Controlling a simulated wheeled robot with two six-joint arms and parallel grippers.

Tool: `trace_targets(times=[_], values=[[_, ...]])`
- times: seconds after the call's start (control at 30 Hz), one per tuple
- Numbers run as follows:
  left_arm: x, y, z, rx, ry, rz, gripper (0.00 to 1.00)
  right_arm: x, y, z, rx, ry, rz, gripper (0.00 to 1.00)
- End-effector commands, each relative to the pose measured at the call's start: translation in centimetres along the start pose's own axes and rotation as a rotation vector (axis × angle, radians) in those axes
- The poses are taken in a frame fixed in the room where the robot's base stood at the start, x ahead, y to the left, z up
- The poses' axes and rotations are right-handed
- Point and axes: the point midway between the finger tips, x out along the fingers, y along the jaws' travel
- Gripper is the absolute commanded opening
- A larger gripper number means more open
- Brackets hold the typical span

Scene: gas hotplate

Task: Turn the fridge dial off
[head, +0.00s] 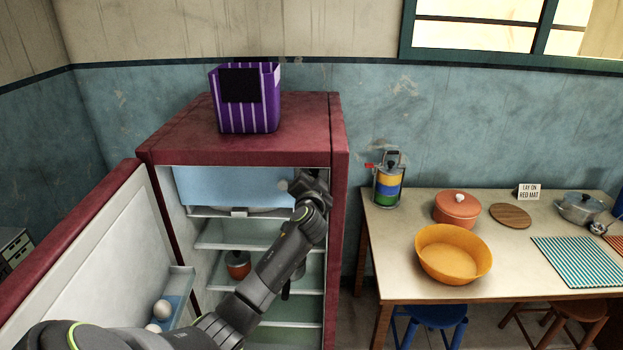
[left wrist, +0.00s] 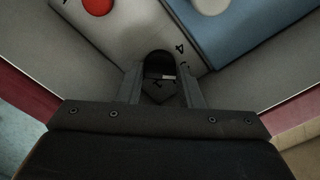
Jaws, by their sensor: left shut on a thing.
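The maroon fridge (head: 245,128) stands with its door (head: 85,255) swung open to the left. My left arm reaches inside, and my left gripper (head: 310,185) is at the upper right of the interior, beside the pale blue freezer flap (head: 225,186). In the left wrist view my left gripper (left wrist: 161,82) is shut on the dark dial (left wrist: 158,90), with a finger on either side. Part of a number scale, with a 4, shows on the pale panel around it. The dial is hidden behind the gripper in the head view. My right gripper is out of view.
Glass shelves hold a red pot (head: 238,265); eggs (head: 160,309) sit in the door rack. A purple striped bin (head: 246,98) stands on the fridge. A red round part (left wrist: 97,5) is near the dial.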

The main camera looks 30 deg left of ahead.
Motion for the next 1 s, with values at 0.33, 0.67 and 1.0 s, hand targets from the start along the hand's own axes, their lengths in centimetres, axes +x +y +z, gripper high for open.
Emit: trace_targets(times=[0.33,0.67,1.0], values=[[0.0,0.0,0.0,0.054,-0.001,0.001,0.10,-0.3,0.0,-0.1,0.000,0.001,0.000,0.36],[0.0,-0.1,-0.1,0.290,-0.002,0.002,0.10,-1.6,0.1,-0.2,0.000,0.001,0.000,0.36],[0.0,-0.2,-0.1,0.613,-0.002,0.003,0.10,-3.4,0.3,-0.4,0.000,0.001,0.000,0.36]])
